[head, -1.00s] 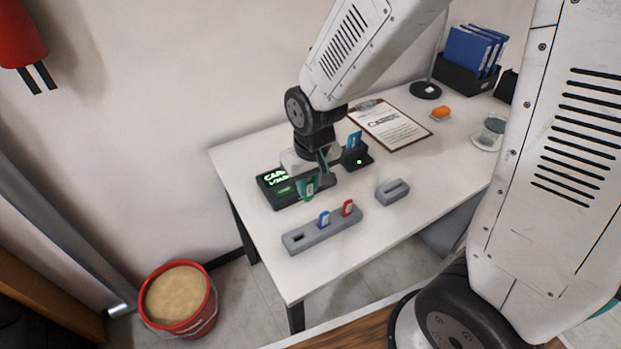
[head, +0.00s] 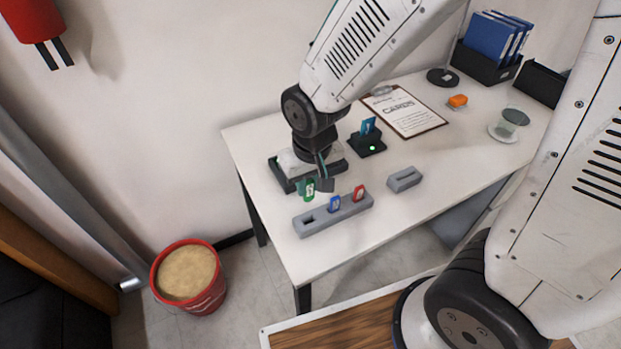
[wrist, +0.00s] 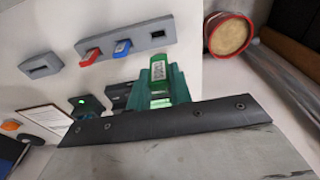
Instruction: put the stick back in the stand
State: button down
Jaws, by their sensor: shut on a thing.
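My gripper (head: 316,187) is shut on a green stick (head: 309,190) and holds it above the table, just behind the left part of the grey stand (head: 334,214). In the wrist view the green stick (wrist: 158,68) with a pale label sits between my fingertips (wrist: 160,85). The stand holds a blue stick (head: 335,203) and a red stick (head: 359,193); its left slot (head: 308,220) is empty. In the wrist view the stand (wrist: 150,38) shows the empty slot (wrist: 158,33) at right, with the blue stick (wrist: 122,47) and red stick (wrist: 91,56) beside it.
A small grey block (head: 405,179) with a slot stands right of the stand. A black card holder (head: 367,145) with a green light and a dark device (head: 277,170) stand behind. A clipboard (head: 410,115) lies farther back. A red bucket (head: 190,275) stands on the floor.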

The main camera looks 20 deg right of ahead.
aim_at(309, 199)
jog(key=shift+f, duration=2.95)
jog(key=shift+f, duration=1.7)
jog(key=c, duration=1.2)
grip_release()
jog(key=r, duration=0.5)
jog(key=s+r, duration=0.1)
jog(key=r, duration=0.1)
jog(key=shift+d+r, duration=0.1)
jog(key=shift+r, duration=3.3)
